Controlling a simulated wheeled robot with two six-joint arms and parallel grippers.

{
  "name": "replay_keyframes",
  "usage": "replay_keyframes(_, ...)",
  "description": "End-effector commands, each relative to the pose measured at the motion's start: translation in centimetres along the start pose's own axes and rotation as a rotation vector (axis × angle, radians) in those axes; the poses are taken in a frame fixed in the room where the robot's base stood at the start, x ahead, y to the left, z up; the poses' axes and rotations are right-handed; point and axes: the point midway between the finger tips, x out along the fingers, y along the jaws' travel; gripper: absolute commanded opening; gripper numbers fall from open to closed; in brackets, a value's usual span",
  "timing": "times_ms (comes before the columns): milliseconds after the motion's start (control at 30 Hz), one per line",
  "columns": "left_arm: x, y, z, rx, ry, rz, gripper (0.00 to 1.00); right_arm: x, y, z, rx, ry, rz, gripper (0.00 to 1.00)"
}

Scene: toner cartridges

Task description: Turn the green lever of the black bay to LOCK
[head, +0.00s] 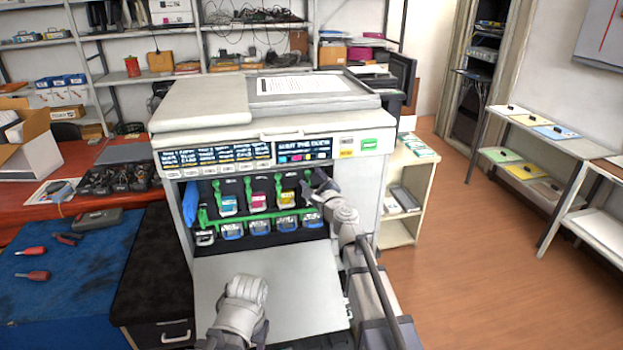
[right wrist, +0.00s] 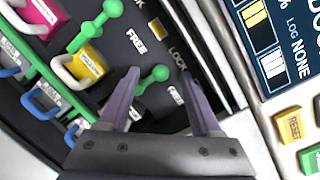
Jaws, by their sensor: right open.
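The black bay's green lever (right wrist: 158,74) shows in the right wrist view, with its round knob beyond and between my right fingertips. The lever's other end passes behind the left finger. FREE and LOCK labels are printed on the dark panel above it. My right gripper (right wrist: 165,82) is open and empty. In the head view my right gripper (head: 312,186) reaches into the right end of the printer (head: 360,195) opening and hides most of the black bay. My left gripper (head: 246,288) is over the lowered front panel, apart from the levers; its jaws are unclear.
The yellow cartridge (head: 288,198), magenta cartridge (head: 259,199) and cyan cartridge (head: 228,204) sit left of the black bay, with green levers beside them. The lowered white front panel (head: 300,275) lies below. A green button (head: 369,144) is on the printer's upper right.

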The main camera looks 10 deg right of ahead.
Motion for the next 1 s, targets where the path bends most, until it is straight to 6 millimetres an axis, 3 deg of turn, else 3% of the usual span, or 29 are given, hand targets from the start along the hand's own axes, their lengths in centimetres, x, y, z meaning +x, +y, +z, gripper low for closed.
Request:
replay_keyframes(67, 0.0, 0.0, 0.0, 0.0, 0.0, 0.0, 0.5, -0.03, 0.0, -0.01, 0.0, 0.0, 0.0, 0.63)
replay_keyframes(600, 0.0, 0.0, 0.0, 0.0, 0.0, 0.0, 0.5, -0.05, -0.05, -0.06, 0.0, 0.001, -0.001, 0.02)
replay_keyframes(1000, -0.43, -0.04, 0.03, 0.0, 0.0, 0.0, 0.5, -0.05, -0.02, 0.22, -0.071, 0.01, 0.007, 0.0)
